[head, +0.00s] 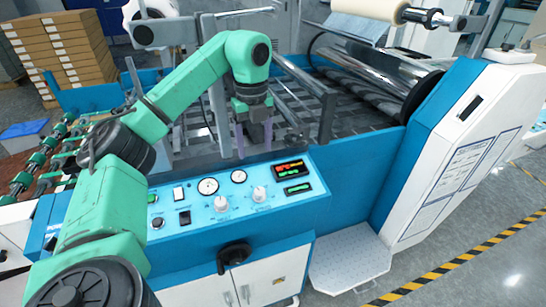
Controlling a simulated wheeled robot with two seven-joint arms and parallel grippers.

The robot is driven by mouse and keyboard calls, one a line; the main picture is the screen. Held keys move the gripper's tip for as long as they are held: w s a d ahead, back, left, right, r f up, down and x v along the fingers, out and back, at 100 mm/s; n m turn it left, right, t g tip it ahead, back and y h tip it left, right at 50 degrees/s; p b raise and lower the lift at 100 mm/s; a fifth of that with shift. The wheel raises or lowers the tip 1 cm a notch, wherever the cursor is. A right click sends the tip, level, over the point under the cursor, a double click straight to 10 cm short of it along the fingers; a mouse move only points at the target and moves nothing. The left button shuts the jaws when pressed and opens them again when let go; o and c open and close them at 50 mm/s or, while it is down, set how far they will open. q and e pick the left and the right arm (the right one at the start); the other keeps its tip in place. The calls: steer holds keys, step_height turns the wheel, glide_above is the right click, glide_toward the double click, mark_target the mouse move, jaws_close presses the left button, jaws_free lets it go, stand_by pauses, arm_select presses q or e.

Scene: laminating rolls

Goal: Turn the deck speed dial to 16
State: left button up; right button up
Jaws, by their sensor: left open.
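The blue control panel (170,222) carries two white knobs, a left one (221,203) and a right one (259,194). Their labels are too small to read, so I cannot tell which is the deck speed dial or where it points. A dark display (289,169) with red and green figures sits at the panel's upper right; its numbers are not legible. My left gripper (254,138) is open and empty, pointing down above the panel's back edge, apart from the knobs. My right gripper is out of view.
Two round gauges, one at left (208,186) and one at right (238,176), sit behind the knobs. A smaller green display (298,189) is at the right. Metal rollers (380,75) and a white side housing (460,140) stand at right.

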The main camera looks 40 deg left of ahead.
arm_select(q)
steer(key=b, duration=0.6)
glide_above(259, 190)
step_height(259, 190, down, 9)
steer(key=shift+d+r, duration=0.1)
steer(key=shift+r, duration=0.05)
step_height(259, 190, down, 6)
steer(key=shift+f+p, duration=0.1)
steer(key=shift+p, duration=0.2)
jaws_close()
